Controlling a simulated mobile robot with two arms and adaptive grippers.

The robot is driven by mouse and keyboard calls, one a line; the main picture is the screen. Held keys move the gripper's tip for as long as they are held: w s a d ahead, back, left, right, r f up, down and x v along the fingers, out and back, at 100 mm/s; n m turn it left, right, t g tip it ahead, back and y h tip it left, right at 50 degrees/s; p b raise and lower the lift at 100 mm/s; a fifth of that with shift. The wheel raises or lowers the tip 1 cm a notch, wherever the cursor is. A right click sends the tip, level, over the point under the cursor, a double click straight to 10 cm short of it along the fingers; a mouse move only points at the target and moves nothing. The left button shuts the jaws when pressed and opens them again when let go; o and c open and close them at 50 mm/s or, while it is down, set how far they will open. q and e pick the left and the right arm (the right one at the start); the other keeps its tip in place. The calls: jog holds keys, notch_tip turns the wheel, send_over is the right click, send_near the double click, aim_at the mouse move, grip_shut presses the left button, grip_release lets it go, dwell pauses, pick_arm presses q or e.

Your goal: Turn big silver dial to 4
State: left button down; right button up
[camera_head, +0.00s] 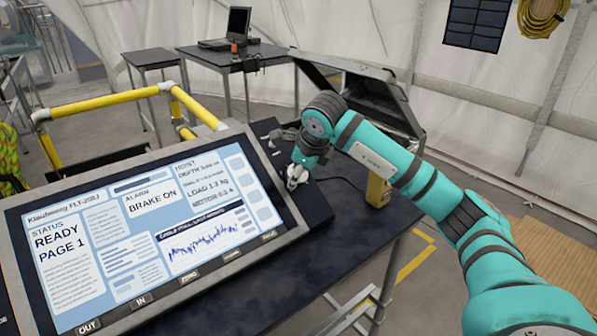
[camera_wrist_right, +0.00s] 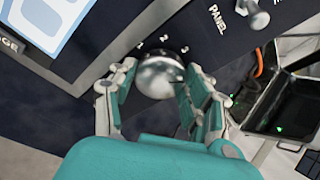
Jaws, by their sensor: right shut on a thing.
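The big silver dial (camera_wrist_right: 158,76) is on the dark control panel, in the middle of the right wrist view. Small white numbers, with 2 and 3 readable, stand in an arc above it. My right gripper (camera_wrist_right: 160,70) is shut on the dial, with one finger on each side. In the head view my right gripper (camera_head: 297,176) reaches down to the panel's right part and mostly hides the dial. The dial's pointer mark is too unclear to read. My left gripper is not in view.
A smaller silver knob (camera_wrist_right: 257,18) sits near the PANEL label. The big screen (camera_head: 140,225) reads READY, PAGE 1 and BRAKE ON. An open dark case (camera_head: 365,90) stands behind my right arm. A yellow rail (camera_head: 110,99) runs behind the screen.

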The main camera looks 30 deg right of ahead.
jog(key=shift+c, duration=0.5)
jog(key=shift+m, duration=0.8)
jog(key=o, duration=1.2)
jog(key=shift+c, duration=0.2)
jog(key=shift+r, duration=0.1)
jog(key=d+v, duration=0.1)
jog(key=v, duration=1)
jog(key=shift+a+r, duration=0.45)
